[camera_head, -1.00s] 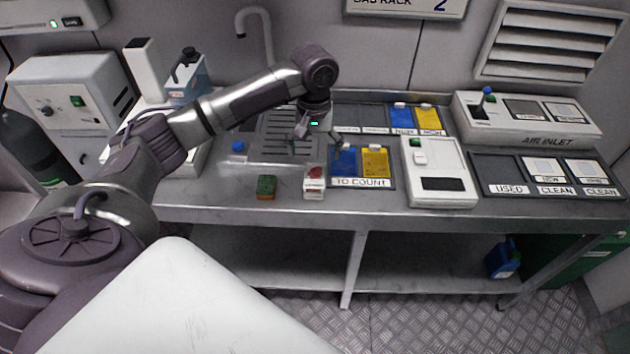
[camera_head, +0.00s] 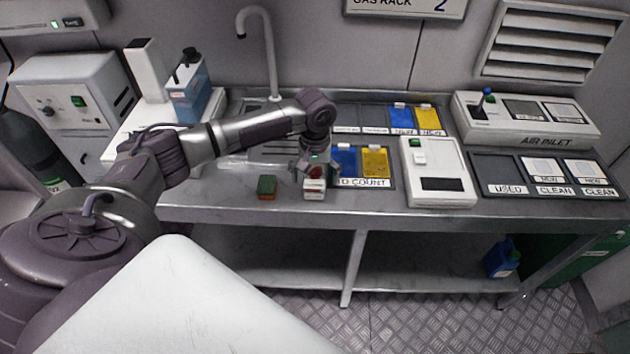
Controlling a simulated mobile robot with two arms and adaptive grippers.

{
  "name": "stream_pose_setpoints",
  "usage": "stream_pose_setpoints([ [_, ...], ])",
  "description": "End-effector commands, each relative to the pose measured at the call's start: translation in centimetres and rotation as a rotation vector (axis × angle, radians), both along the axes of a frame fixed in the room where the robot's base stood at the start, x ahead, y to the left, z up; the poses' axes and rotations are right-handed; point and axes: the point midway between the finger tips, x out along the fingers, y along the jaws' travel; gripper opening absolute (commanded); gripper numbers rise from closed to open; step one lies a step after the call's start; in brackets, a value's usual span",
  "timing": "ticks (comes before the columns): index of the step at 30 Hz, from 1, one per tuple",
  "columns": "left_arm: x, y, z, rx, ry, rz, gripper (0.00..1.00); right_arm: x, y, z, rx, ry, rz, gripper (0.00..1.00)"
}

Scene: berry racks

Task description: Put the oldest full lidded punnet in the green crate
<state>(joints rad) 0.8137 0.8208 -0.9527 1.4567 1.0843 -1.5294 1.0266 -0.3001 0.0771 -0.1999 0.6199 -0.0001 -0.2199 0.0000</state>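I see no punnet that I can make out. A dark green box-like thing (camera_head: 577,262) stands on the floor at the far right, partly hidden by the bench; I cannot tell if it is a crate. My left gripper (camera_head: 313,176) is over the bench front, pointing down at a small white block with a red top (camera_head: 314,190). Its fingers are close around or just behind the block's top. Their gap is too small to judge, and I cannot tell if they touch it. My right gripper is not in view.
A green and reddish block (camera_head: 267,187) sits left of the white one. Blue (camera_head: 346,161) and yellow (camera_head: 375,162) pieces lie in a labelled tray. A white device (camera_head: 437,172) stands right of it. A tap (camera_head: 270,50) rises behind. The bench's front edge is near.

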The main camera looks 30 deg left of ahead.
Motion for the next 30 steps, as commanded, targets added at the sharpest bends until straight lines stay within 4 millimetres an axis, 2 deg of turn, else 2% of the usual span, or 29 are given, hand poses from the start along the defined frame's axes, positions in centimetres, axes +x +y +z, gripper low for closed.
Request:
stream_pose_setpoints([
  [1, 0.0, 0.0, 0.0, 0.0, 0.0, 0.0, 0.83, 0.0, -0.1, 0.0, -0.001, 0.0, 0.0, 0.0],
  [12, 0.0, 0.0, 0.1, 0.0, 0.0, 0.0, 0.22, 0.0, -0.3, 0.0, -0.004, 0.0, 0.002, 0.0],
  [13, 0.0, 0.0, 0.1, 0.0, -0.001, 0.0, 0.22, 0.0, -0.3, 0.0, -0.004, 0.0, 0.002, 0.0],
  [14, 0.0, 0.0, 0.1, 0.0, -0.001, 0.0, 0.16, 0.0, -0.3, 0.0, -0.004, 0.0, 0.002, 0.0],
  [23, 0.1, 0.0, 0.7, -0.001, -0.003, 0.0, 0.16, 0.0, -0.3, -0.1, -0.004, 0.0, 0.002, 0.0],
  [26, 0.1, 0.0, 1.6, -0.002, -0.003, 0.0, 0.16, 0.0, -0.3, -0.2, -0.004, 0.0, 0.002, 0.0],
  [30, 0.2, 0.0, 3.9, -0.001, -0.005, 0.0, 0.16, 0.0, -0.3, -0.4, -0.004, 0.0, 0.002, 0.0],
])
